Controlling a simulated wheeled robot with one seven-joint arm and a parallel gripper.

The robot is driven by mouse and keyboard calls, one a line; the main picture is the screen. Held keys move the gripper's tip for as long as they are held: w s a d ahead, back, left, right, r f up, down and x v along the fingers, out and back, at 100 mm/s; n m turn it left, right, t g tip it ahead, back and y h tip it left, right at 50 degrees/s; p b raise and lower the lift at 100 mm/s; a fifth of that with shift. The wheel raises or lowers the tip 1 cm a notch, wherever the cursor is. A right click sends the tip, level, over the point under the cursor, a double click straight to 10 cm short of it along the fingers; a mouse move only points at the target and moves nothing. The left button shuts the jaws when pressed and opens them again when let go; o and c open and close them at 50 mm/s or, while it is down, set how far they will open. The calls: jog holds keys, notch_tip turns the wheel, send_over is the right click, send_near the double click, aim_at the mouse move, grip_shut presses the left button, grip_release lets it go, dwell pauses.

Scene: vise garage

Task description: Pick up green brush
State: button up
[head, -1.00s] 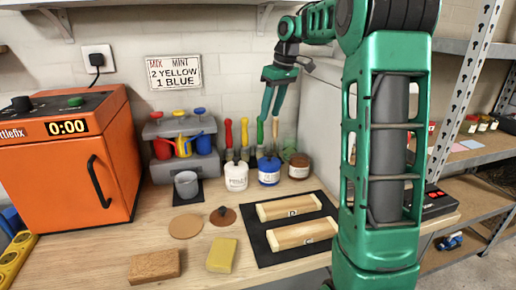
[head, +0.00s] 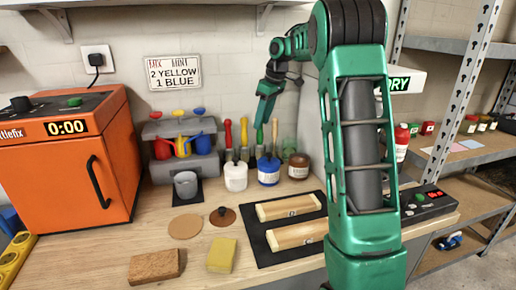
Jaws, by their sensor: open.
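The green brush (head: 260,138) stands upright in the row of brushes at the back of the bench, with its green handle up. Its lower part is hidden behind the jars. My gripper (head: 261,119) points down just above the top of the green handle. It is open, but its fingers overlap in this view, so the gap between them does not show. I cannot tell whether the fingers touch or surround the handle tip.
Red (head: 228,134), yellow (head: 244,133) and wooden-handled (head: 275,131) brushes stand close on both sides. A white jar (head: 236,177), blue-labelled jar (head: 268,172) and brown jar (head: 299,166) stand in front. A black mat (head: 262,250) holds two wooden blocks.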

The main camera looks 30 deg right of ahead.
send_over(260, 144)
jog(key=w, duration=0.1)
jog(key=f, duration=0.4)
jog(key=shift+d+f, duration=0.15)
jog(key=shift+d, duration=0.1)
jog(key=shift+c, duration=0.7)
grip_shut()
